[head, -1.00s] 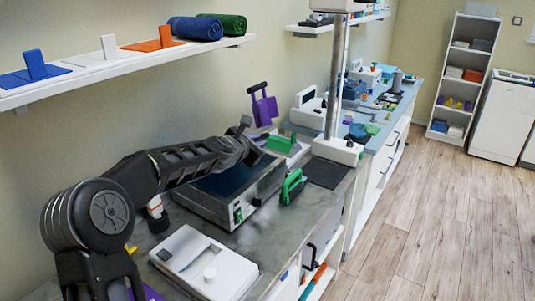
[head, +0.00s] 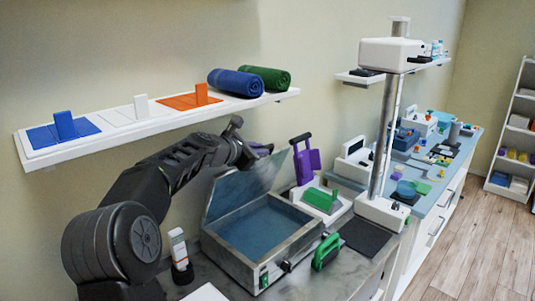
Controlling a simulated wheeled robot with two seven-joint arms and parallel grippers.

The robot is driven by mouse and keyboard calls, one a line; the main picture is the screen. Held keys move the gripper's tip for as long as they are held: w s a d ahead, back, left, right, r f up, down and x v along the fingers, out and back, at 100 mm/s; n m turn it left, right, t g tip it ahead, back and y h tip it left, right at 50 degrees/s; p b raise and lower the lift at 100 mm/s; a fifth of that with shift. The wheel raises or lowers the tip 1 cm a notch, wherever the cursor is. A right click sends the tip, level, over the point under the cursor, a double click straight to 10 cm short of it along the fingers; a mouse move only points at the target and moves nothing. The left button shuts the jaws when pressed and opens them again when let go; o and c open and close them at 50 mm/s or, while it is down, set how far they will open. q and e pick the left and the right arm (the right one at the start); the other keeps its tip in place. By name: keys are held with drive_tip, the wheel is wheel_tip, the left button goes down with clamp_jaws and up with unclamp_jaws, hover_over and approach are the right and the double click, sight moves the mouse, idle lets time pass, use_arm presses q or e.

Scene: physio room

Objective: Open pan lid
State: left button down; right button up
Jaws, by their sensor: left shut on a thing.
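The pan is a rectangular metal box (head: 233,264) on the grey counter, with blue water-like contents showing inside. Its lid (head: 238,194) is tilted up, standing steeply along the pan's left and back side. My left gripper (head: 262,150) is at the lid's upper edge, shut on the lid; my own arm and the lid hide part of the fingers, so the exact grip is hard to see. My right gripper is not in view.
A wall shelf (head: 160,125) with coloured blocks and rolled towels hangs above my left arm. A white bottle (head: 179,249) stands left of the pan. A green-handled tool (head: 326,252) and a green block on a white base (head: 322,199) stand to its right.

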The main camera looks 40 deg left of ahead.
use_arm(q)
drive_tip(key=shift+a, duration=0.2)
drive_tip(key=c, duration=1.5)
unclamp_jaws()
drive_tip(key=shift+o, duration=0.2)
drive_tip(key=shift+s+r+b, duration=0.15)
drive_tip(key=shift+s+b, duration=0.15)
drive_tip(key=shift+s, duration=0.25)
drive_tip(key=b+v, duration=0.1)
drive_tip(key=v, duration=0.5)
drive_tip(key=shift+s+b, duration=0.3)
drive_tip(key=shift+b, duration=0.05)
drive_tip(key=shift+d+r, duration=0.1)
drive_tip(key=shift+r, duration=0.05)
